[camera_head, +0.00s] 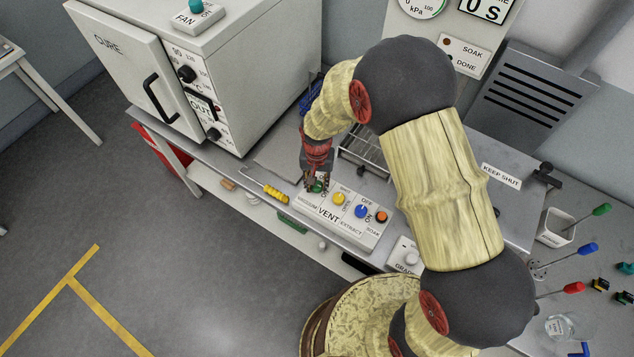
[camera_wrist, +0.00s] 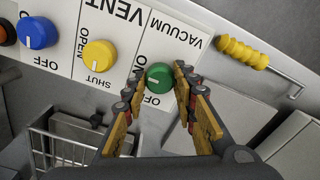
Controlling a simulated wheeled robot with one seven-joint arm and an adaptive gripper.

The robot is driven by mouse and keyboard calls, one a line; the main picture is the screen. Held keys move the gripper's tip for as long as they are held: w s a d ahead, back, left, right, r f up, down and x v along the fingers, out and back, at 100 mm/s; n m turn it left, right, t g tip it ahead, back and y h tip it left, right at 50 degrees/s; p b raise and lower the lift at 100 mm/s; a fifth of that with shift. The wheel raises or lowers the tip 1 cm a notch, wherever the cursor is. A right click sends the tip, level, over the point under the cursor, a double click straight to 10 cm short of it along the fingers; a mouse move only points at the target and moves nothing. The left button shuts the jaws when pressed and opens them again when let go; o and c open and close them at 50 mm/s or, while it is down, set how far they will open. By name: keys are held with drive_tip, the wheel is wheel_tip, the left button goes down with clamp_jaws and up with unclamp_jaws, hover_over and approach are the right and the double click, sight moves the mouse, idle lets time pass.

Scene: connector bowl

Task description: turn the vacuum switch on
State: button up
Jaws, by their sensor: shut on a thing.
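The vacuum switch is a green knob (camera_head: 318,187) at the left end of the white VENT panel (camera_head: 328,214). It shows clearly in the wrist view (camera_wrist: 159,78), with the VACUUM lettering beside it and ON and OFF marks at its edge. My gripper (camera_head: 315,181) reaches down over the panel. In the wrist view my gripper's (camera_wrist: 157,84) two fingers stand on either side of the green knob, shut on it. I cannot tell clearly which mark the knob points to.
A yellow knob (camera_wrist: 99,54) and a blue knob (camera_wrist: 37,32) sit along the same panel. An orange button (camera_head: 381,216) is at its far end. A yellow-handled tool (camera_head: 275,193) lies beside the panel. A wire rack (camera_head: 368,150) stands behind it.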

sight(317, 185)
drive_tip(key=o, duration=1.2)
drive_tip(key=shift+c, duration=0.2)
drive_tip(key=shift+r, duration=0.1)
wheel_tip(317, 185, up, 12)
